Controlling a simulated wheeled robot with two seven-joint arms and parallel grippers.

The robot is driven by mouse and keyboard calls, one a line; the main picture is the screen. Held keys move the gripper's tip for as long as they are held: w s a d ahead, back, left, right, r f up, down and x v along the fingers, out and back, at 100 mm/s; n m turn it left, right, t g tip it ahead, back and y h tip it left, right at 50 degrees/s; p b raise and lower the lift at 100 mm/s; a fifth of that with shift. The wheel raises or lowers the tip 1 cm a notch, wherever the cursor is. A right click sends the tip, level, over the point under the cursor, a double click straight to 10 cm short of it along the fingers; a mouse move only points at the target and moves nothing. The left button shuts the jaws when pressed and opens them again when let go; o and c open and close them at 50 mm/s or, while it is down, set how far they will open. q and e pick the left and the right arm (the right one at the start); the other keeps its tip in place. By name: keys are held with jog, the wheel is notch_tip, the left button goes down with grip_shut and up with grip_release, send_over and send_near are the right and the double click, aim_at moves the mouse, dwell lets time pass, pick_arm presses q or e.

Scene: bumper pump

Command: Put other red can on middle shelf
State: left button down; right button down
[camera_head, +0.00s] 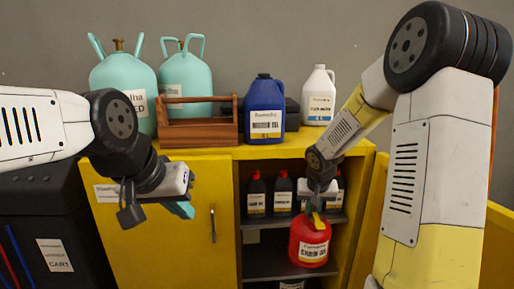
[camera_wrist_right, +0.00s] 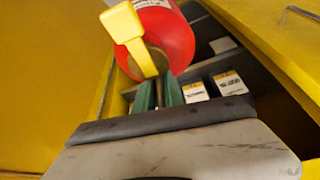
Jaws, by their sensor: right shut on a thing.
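The red can (camera_head: 309,240) has a white label and a yellow spout or handle on top. My right gripper (camera_head: 318,203) is shut on it and holds it upright in front of the open cabinet, around the level of the middle shelf (camera_head: 262,224). The right wrist view shows the red can (camera_wrist_right: 168,35) and its yellow part at the fingertips of my right gripper (camera_wrist_right: 157,92). Whether the can touches a shelf cannot be told. My left gripper (camera_head: 182,208) hangs in front of the closed yellow door; its jaw opening is unclear.
Several dark bottles (camera_head: 256,195) stand on the middle shelf behind the can. A blue jug (camera_head: 264,108), a white jug (camera_head: 319,97), a wooden toolbox (camera_head: 198,125) and teal tanks (camera_head: 124,77) stand on the cabinet top. An open yellow door is at right.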

aim_at(305, 222)
jog(key=shift+n, duration=0.6)
jog(key=f, duration=0.1)
jog(key=s+a+f, duration=0.1)
jog(key=f, duration=0.1)
jog(key=a+f, duration=0.1)
jog(key=shift+s+a+f, duration=0.2)
jog(key=shift+s+a, duration=0.05)
jog(key=shift+s, duration=0.15)
jog(key=s+f, duration=0.1)
jog(key=f, duration=0.1)
jog(key=s+f, duration=0.2)
jog(key=shift+s+a+f, duration=0.1)
jog(key=shift+s+f, duration=0.1)
jog(key=shift+f, duration=0.05)
jog(key=shift+s+d+f, duration=0.2)
jog(key=shift+s+f, duration=0.15)
jog(key=shift+s, duration=0.05)
jog(key=shift+d, duration=0.1)
